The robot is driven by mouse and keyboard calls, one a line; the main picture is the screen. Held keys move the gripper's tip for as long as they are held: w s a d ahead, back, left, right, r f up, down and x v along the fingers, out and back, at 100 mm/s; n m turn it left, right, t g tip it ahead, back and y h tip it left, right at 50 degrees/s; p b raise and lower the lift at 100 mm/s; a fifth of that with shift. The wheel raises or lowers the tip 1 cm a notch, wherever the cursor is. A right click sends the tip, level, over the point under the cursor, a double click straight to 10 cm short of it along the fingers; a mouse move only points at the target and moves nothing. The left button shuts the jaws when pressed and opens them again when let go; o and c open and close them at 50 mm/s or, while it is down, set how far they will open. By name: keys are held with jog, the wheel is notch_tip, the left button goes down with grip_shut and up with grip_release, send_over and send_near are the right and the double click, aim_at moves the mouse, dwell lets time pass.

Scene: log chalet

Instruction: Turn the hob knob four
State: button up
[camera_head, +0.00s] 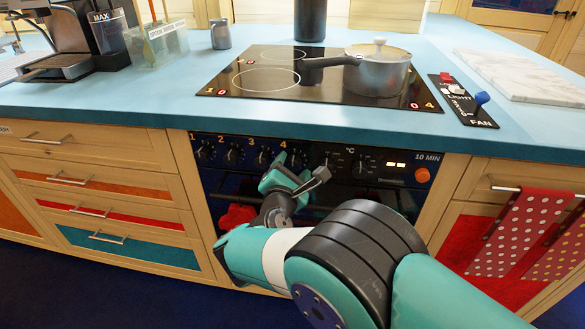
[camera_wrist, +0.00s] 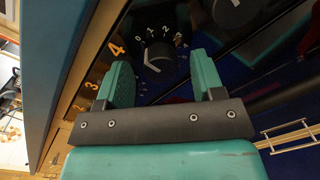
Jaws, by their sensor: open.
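Hob knob four (camera_wrist: 160,58) is a round black knob in the wrist view, beside an orange 4 and a ring of white numbers. Its white mark is hard to read exactly. My gripper (camera_wrist: 162,74) is open, with one teal finger on each side of the knob's near edge; I cannot tell whether they touch it. In the head view my gripper (camera_head: 293,178) is at the black control panel (camera_head: 325,158), below the orange 4, and hides most of knob four. The hob (camera_head: 240,95) above has a small red 0 by its front-right 4.
Knobs one to three (camera_head: 232,156) are left of my gripper, and the °C knob (camera_head: 360,168) and orange button (camera_head: 422,175) are to its right. A lidded pan (camera_head: 380,76) stands on the hob. The blue worktop edge (camera_head: 300,128) overhangs the panel.

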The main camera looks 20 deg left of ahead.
jog(key=shift+w, duration=0.15)
jog(key=shift+c, duration=0.4)
jog(key=c, duration=0.9)
jog(key=shift+o, duration=0.2)
